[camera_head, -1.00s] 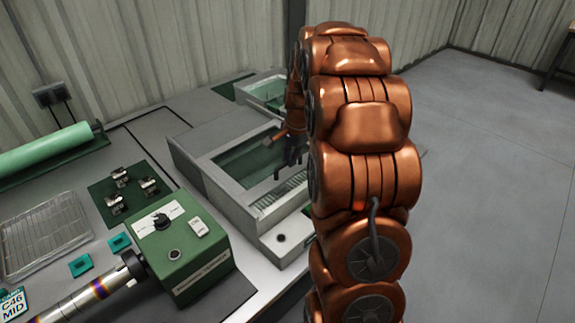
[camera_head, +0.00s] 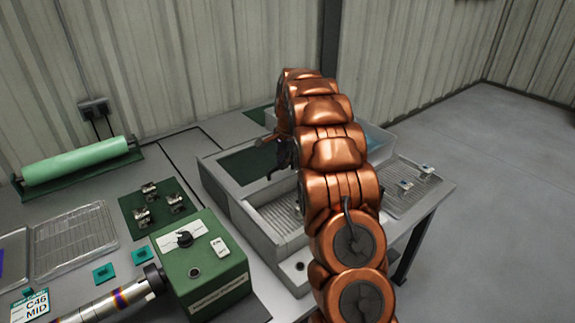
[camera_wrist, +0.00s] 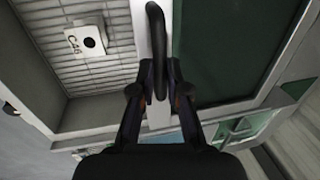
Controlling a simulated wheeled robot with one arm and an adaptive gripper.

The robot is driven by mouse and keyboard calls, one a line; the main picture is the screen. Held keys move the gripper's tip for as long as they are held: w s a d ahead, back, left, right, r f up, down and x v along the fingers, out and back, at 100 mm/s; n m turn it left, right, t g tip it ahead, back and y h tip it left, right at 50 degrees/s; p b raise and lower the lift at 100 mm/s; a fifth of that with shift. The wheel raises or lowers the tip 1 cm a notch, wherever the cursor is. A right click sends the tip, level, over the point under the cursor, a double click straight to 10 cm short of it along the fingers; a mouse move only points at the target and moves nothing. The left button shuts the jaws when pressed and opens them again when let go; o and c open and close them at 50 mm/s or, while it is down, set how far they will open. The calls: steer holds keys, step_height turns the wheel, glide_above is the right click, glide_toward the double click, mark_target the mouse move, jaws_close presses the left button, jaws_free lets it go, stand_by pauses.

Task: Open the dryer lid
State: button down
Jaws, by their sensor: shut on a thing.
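The dryer (camera_head: 228,205) is a grey box on the bench, left of my arm. Its lid (camera_head: 245,165) is a dark green panel over the far part; in the wrist view the lid's green panel (camera_wrist: 218,45) fills the right of centre. The near part is uncovered and shows a slatted bed (camera_head: 280,218). My gripper (camera_wrist: 160,88) is shut on the dark lid handle (camera_wrist: 156,35), which stands on the lid's pale edge bar. In the head view my gripper (camera_head: 283,155) is small and partly hidden by my arm. A pale tag with a dark round hole (camera_wrist: 86,41) lies on the slats.
A green control box (camera_head: 205,265) stands near left of the dryer. A green roll (camera_head: 75,162), a wire rack (camera_head: 75,240) and a dark green mat with metal parts (camera_head: 155,208) lie left. A perforated rack (camera_head: 405,200) with small pieces is on the right. Open floor lies beyond.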

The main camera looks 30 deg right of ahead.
steer(key=shift+w, duration=0.35)
steer(key=c, duration=1.2)
jaws_free()
steer(key=shift+r, duration=0.1)
steer(key=shift+s+r, duration=0.4)
steer(key=shift+r, duration=1.5)
steer(key=shift+s+r, duration=0.35)
steer(key=shift+r, duration=1.6)
steer(key=shift+s+r, duration=0.4)
steer(key=shift+r, duration=1.5)
